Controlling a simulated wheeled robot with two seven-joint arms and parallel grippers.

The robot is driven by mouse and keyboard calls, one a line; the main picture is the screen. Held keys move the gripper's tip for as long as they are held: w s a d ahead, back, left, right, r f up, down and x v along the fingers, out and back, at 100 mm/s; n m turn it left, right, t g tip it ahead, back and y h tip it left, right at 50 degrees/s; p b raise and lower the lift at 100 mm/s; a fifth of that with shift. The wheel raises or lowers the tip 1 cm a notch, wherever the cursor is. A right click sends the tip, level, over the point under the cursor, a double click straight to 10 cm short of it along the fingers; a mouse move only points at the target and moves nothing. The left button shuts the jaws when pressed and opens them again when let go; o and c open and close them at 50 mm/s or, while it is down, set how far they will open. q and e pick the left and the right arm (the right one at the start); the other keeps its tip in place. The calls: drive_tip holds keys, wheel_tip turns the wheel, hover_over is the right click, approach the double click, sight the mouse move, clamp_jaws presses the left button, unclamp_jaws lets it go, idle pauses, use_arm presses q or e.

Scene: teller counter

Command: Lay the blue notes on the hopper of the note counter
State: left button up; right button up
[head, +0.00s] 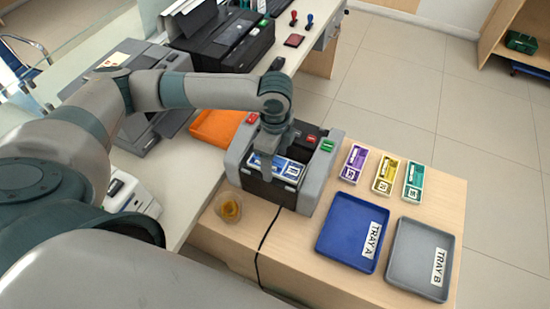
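The note counter (319,188) is a grey and black machine on the wooden counter. The blue notes (288,170), a flat bundle with a white label, are at its top, over the hopper. My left gripper (266,154) points down at the left part of the blue notes, at or just above them. Its fingertips are small and partly hidden, so I cannot tell whether it holds the notes or whether they rest fully on the hopper. My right gripper is not in view.
Purple (354,163), yellow (385,175) and green (414,181) note bundles lie right of the counter machine. Blue Tray A (345,245) and grey Tray B (412,262) are empty. A cup of rubber bands (229,207) and an orange tray (212,128) stand left.

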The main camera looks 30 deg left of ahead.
sight(275, 165)
use_arm(q)
drive_tip(key=shift+r, duration=0.1)
drive_tip(key=shift+r, duration=0.45)
wheel_tip(275, 165, up, 11)
drive_tip(key=b, duration=0.2)
drive_tip(key=shift+b, duration=0.4)
idle(0.4)
drive_tip(key=shift+s, duration=0.1)
